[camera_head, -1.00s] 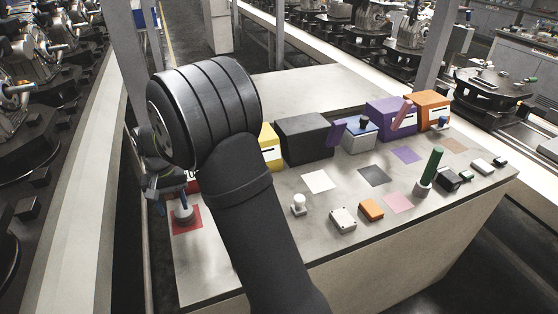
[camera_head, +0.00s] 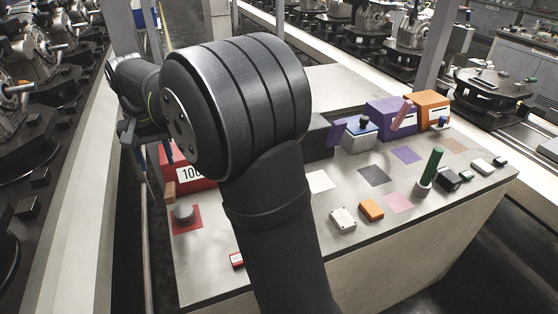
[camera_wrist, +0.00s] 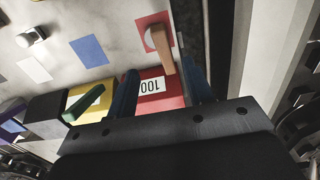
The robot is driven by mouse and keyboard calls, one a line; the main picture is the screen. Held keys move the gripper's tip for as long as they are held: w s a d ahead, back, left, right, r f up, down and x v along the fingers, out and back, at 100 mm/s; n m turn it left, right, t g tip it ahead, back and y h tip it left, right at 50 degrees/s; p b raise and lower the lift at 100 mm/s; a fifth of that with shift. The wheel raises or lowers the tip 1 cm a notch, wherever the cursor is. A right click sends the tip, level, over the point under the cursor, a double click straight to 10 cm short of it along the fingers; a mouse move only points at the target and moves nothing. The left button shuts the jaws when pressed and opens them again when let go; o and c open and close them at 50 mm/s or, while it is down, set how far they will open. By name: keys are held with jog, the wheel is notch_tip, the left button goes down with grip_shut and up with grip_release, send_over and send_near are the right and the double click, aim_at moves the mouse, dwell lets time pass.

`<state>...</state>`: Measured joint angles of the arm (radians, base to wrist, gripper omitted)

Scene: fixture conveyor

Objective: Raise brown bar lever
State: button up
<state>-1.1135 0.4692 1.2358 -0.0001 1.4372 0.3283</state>
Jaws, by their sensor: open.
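The brown bar lever (camera_head: 169,193) is at the left end of the table, beside the red box (camera_head: 190,174) marked 100. In the wrist view the brown lever (camera_wrist: 165,52) sticks out from the red box (camera_wrist: 165,92) over a red square (camera_wrist: 150,24). My gripper (camera_wrist: 163,88) is open, with one dark blue finger on each side of the red box's face in that view. The lever lies between the fingers' lines, ahead of their tips, and I see no contact. In the head view my gripper (camera_head: 130,137) is left of and above the box, partly hidden by my arm.
A grey round piece (camera_head: 184,213) stands on the red square near the lever. Purple (camera_head: 390,118) and orange (camera_head: 430,106) boxes stand along the back right. A green lever (camera_wrist: 82,105) on the yellow box is left in the wrist view. My arm hides the table's middle.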

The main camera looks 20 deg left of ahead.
jog(key=w+d+f+m, duration=0.1)
jog(key=w+d, duration=0.4)
jog(key=d, duration=0.3)
jog(key=w+d+f+m, duration=0.1)
jog(key=w+d+f, duration=0.1)
jog(key=w+d, duration=0.3)
jog(key=w+d+f+m+t+y, duration=0.1)
jog(key=w+d, duration=0.4)
jog(key=d, duration=0.7)
jog(key=shift+w+f, duration=0.4)
jog(key=shift+f, duration=0.05)
jog(key=shift+c, duration=0.2)
